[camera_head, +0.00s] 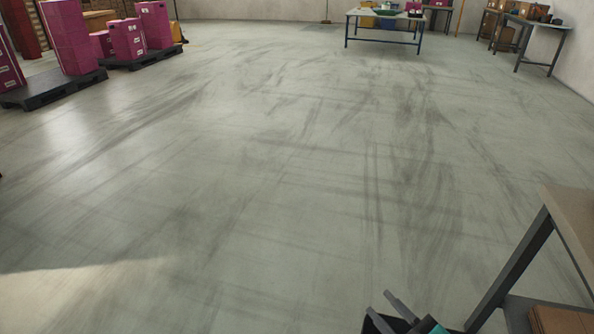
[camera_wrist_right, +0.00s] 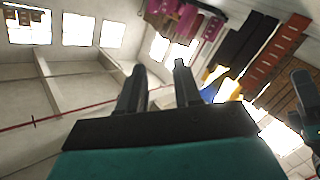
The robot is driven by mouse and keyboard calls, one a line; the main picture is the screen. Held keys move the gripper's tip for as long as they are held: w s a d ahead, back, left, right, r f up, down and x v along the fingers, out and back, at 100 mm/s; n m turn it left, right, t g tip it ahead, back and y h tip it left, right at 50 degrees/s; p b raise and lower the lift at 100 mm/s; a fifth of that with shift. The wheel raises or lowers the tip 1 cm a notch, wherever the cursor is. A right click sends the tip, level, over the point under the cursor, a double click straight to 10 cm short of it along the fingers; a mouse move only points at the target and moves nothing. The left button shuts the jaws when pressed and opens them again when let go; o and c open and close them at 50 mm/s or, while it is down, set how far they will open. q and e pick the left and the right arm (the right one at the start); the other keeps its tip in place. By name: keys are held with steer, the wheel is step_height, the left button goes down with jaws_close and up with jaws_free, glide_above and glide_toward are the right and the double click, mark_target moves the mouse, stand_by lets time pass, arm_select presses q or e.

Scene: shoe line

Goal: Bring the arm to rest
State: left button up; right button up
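My right gripper (camera_head: 379,302) shows at the bottom edge of the head view, low and near the table at right, with bare floor beyond it. In the right wrist view its two dark fingers (camera_wrist_right: 158,68) stand apart with nothing between them, so it is open and empty. The wrist view is tilted and looks out at walls, windows and distant stacks. My left gripper cannot be made out in the head view. A dark part at the right edge of the wrist view cannot be identified surely.
A table (camera_head: 570,212) with a dark metal leg stands close at right. A worktable (camera_head: 385,15) stands far back, another table (camera_head: 540,24) at back right. Pink boxes (camera_head: 70,40) stand on dark pallets (camera_head: 52,92) at back left. The middle floor is clear.

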steer(key=s+f+m+g+h, duration=0.3)
steer(key=s+f+m+h, duration=0.25)
steer(key=m, duration=0.35)
arm_select(q)
steer(key=s+a+r+y+p, duration=0.1)
steer(key=a+r+p, duration=0.2)
steer(key=r+p, duration=0.7)
steer(key=p, duration=0.4)
steer(key=shift+s+r+p, duration=0.2)
steer(key=shift+s+p, duration=0.1)
steer(key=shift+p, duration=0.1)
arm_select(e)
step_height(320, 180, up, 10)
steer(key=s+d+g, duration=0.1)
steer(key=shift+s+d, duration=0.25)
steer(key=shift+s, duration=0.05)
steer(key=shift+f, duration=0.15)
arm_select(q)
steer(key=shift+s+f, duration=0.1)
steer(key=shift+s, duration=0.1)
arm_select(e)
steer(key=shift+s+a, duration=0.1)
